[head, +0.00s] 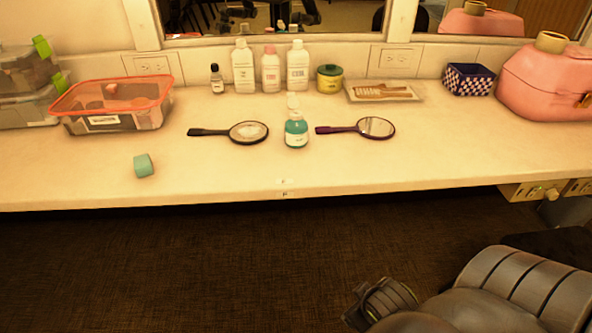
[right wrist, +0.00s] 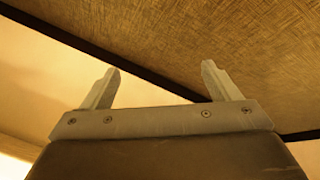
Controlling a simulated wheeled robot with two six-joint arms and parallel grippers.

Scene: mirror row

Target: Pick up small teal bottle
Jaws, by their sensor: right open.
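The small teal bottle (head: 296,133) stands upright on the counter with a pale cap, between two hand mirrors. The left hand mirror (head: 248,132) has a black handle pointing left. The right hand mirror (head: 376,128) has a dark purple handle pointing left toward the bottle. In the right wrist view my right gripper (right wrist: 158,85) is open, with nothing between its fingers. In the head view part of my right arm shows at the bottom right, well apart from the bottle. My left gripper is not in view.
The counter (head: 230,180) is clear in front of the bottle. A teal block (head: 144,166) lies at the left. Behind stand a white bottle (head: 243,68) and other containers. A lidded bin (head: 115,108), a tray (head: 415,91), a basket (head: 469,80) and a pink case (head: 545,85) flank them.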

